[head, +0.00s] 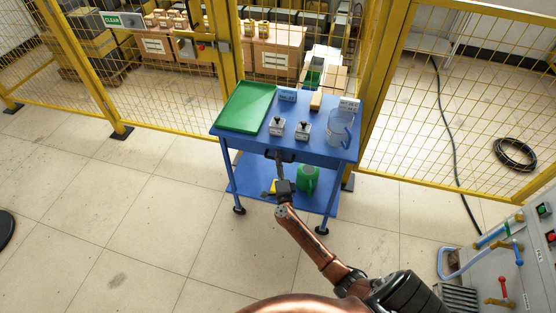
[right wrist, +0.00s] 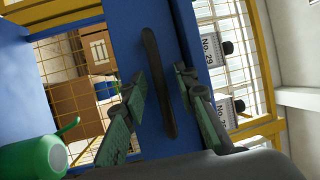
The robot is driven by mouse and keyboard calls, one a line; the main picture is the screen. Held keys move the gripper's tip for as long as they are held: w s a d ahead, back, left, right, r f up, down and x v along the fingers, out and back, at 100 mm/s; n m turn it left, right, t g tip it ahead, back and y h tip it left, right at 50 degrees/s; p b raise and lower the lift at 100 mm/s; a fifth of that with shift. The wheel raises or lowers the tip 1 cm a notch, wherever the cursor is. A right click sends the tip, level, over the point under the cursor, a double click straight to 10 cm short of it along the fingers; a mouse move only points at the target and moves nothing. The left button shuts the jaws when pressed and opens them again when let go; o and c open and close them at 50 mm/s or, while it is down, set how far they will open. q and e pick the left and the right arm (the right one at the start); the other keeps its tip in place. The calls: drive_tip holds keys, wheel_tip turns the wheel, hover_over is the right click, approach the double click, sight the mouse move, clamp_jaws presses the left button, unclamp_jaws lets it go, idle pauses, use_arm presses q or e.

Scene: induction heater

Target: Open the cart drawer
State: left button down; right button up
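The blue cart (head: 232,160) stands in front of the yellow fence. Its drawer front (right wrist: 125,25) looks closed, with a dark bar handle (right wrist: 156,85) that also shows in the head view (head: 290,158). My right gripper (head: 279,160) reaches the front of the cart at the handle. In the right wrist view its two fingers (right wrist: 161,77) are apart, one on each side of the handle. They do not appear to press on it. My left gripper is in neither view.
On the cart top are a green tray (head: 246,107), two small metal blocks (head: 303,131) and a clear jug (head: 339,128). A green can (head: 308,178) stands on the lower shelf. A grey control panel (head: 510,265) is at right. The floor before the cart is clear.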

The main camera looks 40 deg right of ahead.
drive_tip(key=shift+c, duration=0.5)
clamp_jaws()
